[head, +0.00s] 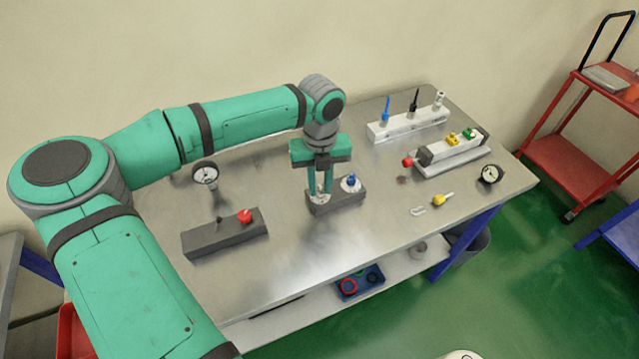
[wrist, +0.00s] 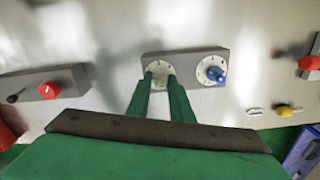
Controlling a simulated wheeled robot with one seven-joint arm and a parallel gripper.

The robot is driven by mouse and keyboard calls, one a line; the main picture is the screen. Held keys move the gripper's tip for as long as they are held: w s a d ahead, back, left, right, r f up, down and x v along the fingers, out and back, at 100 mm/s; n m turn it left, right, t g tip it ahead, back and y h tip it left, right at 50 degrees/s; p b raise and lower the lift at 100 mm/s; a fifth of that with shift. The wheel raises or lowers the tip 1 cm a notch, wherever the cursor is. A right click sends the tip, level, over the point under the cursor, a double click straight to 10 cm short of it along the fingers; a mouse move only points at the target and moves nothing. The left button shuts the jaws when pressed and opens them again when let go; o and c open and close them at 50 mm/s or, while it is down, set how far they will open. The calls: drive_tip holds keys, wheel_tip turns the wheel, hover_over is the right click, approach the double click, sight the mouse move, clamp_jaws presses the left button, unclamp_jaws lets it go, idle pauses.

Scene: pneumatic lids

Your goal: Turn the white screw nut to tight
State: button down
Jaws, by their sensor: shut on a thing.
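A dark grey block (head: 341,203) lies near the middle of the metal table. It carries two round white dials side by side, the right one with a blue knob (head: 351,180). My gripper (head: 320,190) points down at the left dial, its green fingers shut on the white screw nut there. The nut (wrist: 160,69) shows only partly between the fingertips in the wrist view, so its turn angle cannot be read. The wrist view also shows the grey block (wrist: 190,58) and the blue knob (wrist: 216,74) just right of my fingers.
A grey block with a red knob (head: 245,216) lies to the left, and a gauge (head: 205,174) stands behind it. White blocks with coloured parts (head: 408,124) stand at the back right. A yellow-ended piece (head: 440,200) and another gauge (head: 490,174) lie near the right edge.

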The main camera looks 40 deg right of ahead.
drive_tip(key=shift+a, duration=0.1)
drive_tip(key=c, duration=1.6)
unclamp_jaws()
wheel_tip(320, 180, up, 11)
drive_tip(key=shift+f, duration=0.1)
